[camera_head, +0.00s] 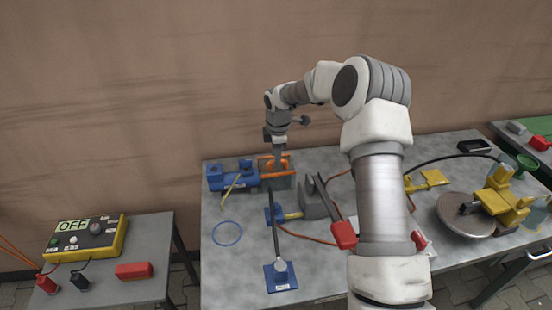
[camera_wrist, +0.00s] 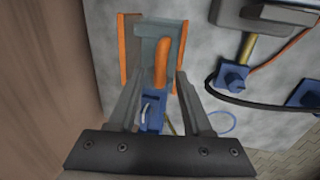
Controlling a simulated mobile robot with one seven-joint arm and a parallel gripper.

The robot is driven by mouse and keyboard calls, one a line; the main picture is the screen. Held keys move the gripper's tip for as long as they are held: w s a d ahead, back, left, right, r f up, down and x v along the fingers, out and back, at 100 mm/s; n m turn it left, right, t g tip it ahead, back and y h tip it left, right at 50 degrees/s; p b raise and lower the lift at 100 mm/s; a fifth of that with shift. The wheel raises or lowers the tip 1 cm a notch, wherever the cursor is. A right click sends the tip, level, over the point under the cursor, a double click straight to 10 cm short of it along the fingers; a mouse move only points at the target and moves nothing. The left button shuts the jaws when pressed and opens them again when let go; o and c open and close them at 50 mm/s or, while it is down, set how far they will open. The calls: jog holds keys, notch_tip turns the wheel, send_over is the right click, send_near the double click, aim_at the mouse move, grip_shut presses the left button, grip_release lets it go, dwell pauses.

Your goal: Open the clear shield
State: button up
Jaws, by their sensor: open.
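The clear shield (camera_wrist: 148,46) appears in the wrist view as a pale see-through panel between two orange side plates. An upright orange piece (camera_wrist: 162,62) stands at its middle; I cannot tell if it is a handle or lies behind the panel. In the head view the orange housing (camera_head: 284,181) stands at the table's back left, and my gripper (camera_head: 278,165) is right over it, hiding much of the shield. In the wrist view my gripper (camera_wrist: 162,76) is open, its fingers on either side of the orange piece. I cannot tell whether they touch anything.
A blue machine (camera_head: 232,175) stands left of the housing. A grey clamp-like block (camera_head: 312,203) and a blue-based post (camera_head: 281,276) are nearby on the grey table (camera_head: 225,285). A blue ring (camera_head: 227,233) lies flat. The wall (camera_head: 150,90) is close behind.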

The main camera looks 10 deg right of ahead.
jog(key=shift+f, duration=0.45)
jog(key=shift+c, duration=0.2)
grip_shut()
dwell(1.0)
